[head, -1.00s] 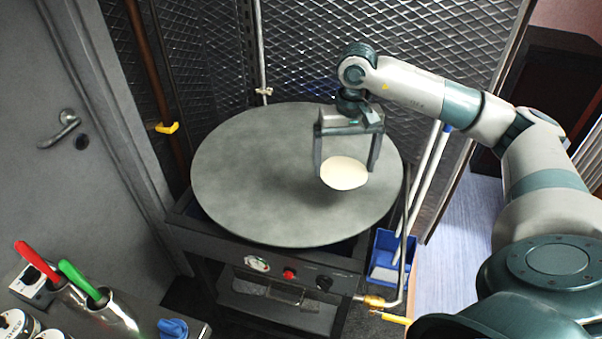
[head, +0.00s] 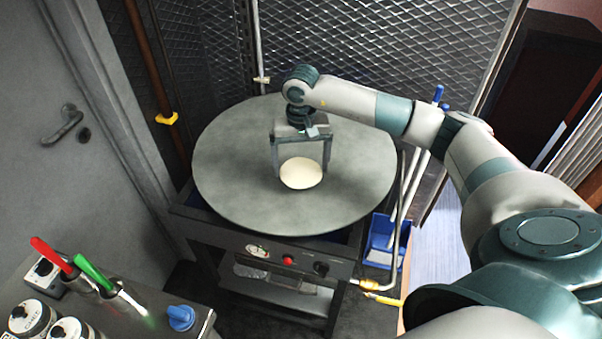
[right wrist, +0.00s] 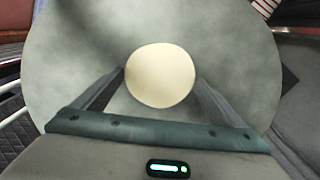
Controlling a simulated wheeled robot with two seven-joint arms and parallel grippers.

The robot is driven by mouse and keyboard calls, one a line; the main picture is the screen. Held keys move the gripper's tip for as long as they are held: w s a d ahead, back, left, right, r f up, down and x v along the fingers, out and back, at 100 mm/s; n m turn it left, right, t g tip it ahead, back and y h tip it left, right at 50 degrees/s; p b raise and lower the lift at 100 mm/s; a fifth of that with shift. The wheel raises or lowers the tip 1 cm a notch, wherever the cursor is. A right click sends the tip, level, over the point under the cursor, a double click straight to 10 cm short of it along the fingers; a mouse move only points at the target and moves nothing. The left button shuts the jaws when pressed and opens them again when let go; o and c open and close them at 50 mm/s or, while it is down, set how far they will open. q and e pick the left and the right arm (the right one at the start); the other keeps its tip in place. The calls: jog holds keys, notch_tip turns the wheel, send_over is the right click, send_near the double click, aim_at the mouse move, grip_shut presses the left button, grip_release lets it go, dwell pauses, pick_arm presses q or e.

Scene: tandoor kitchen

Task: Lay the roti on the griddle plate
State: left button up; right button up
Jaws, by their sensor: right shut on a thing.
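The roti (head: 301,173) is a pale round disc over the middle of the griddle plate (head: 235,195), a large round grey plate on a stand. My right gripper (head: 301,171) points down over the plate and is shut on the roti, a finger at each side. In the right wrist view, the roti (right wrist: 160,76) sits between the two fingertips (right wrist: 160,80), with the grey plate (right wrist: 70,50) behind it. I cannot tell whether the roti touches the plate. My left gripper is not in view.
The stand's front panel has a red button (head: 288,260) and knobs. A metal mesh (head: 370,40) stands behind the plate. A blue bin (head: 382,245) is at right. A counter with red-handled (head: 50,252) and green-handled (head: 93,271) tools is at lower left.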

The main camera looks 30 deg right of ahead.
aim_at(301, 172)
jog(key=shift+f+p, duration=0.4)
jog(key=shift+p, duration=0.05)
notch_tip(301, 172, down, 3)
jog(key=shift+r+p, duration=0.1)
jog(key=shift+p, duration=0.65)
jog(key=shift+f, duration=0.2)
jog(key=shift+f+b, duration=0.25)
jog(key=shift+b, duration=0.2)
jog(key=shift+s+f, duration=0.1)
jog(key=o, duration=0.4)
jog(key=shift+a, duration=0.1)
